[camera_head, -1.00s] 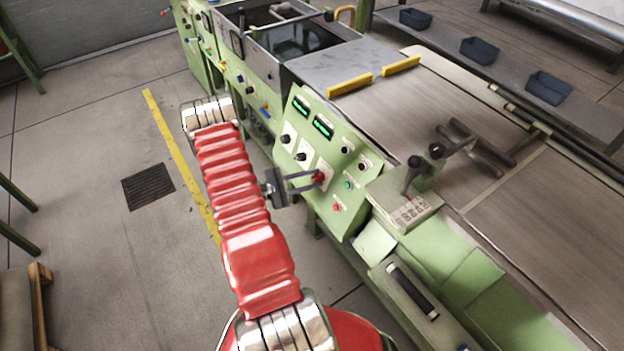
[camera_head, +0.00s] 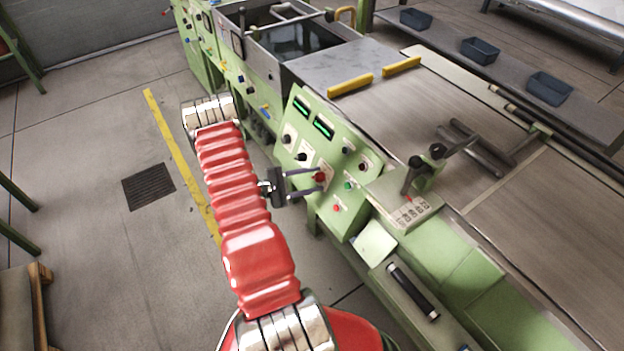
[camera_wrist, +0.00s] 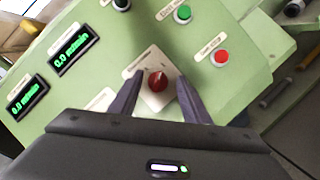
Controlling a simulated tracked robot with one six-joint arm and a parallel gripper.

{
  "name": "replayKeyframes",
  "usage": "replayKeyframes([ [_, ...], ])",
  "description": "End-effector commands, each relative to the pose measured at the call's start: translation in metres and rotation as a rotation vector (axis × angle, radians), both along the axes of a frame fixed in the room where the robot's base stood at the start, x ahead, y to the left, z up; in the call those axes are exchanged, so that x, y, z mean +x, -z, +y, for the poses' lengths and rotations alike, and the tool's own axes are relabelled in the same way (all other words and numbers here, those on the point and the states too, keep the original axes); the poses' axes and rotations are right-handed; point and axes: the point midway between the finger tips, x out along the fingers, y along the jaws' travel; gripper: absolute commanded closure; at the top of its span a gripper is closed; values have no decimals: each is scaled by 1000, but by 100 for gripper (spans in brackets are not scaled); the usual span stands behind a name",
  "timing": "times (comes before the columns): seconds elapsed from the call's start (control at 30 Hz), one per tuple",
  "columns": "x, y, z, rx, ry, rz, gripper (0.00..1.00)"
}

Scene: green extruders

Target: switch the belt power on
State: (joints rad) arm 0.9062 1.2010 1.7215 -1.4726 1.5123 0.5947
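The green control panel (camera_head: 318,205) stands at the middle of the head view. A red rotary knob (camera_wrist: 158,81) on a pale diamond-shaped plate (camera_wrist: 146,63) shows in the wrist view, and the knob also shows in the head view (camera_head: 319,177). My gripper (camera_wrist: 157,82) is open, with one dark finger on each side of the red knob. Whether the fingers touch it I cannot tell. The label on the plate is too small to read. A green button (camera_wrist: 182,14) and a red button (camera_wrist: 221,57) sit beyond the knob.
Two green-lit displays (camera_wrist: 74,47) read 0.0. Black knobs (camera_head: 363,167) sit on the same panel. A lever with a black ball (camera_head: 415,161) and a small switch box (camera_head: 412,209) stand right of the panel. Open floor (camera_head: 90,240) lies to the left.

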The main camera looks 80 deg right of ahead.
Motion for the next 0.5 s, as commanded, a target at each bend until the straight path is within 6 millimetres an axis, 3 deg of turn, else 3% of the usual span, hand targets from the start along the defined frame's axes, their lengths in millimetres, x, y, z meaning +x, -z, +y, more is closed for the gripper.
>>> replayKeyframes([
  [0.3, 2, -1, 0, -1, -2, 0, 56],
  [0.5, 15, -2, 8, -2, -4, 1, 56],
])
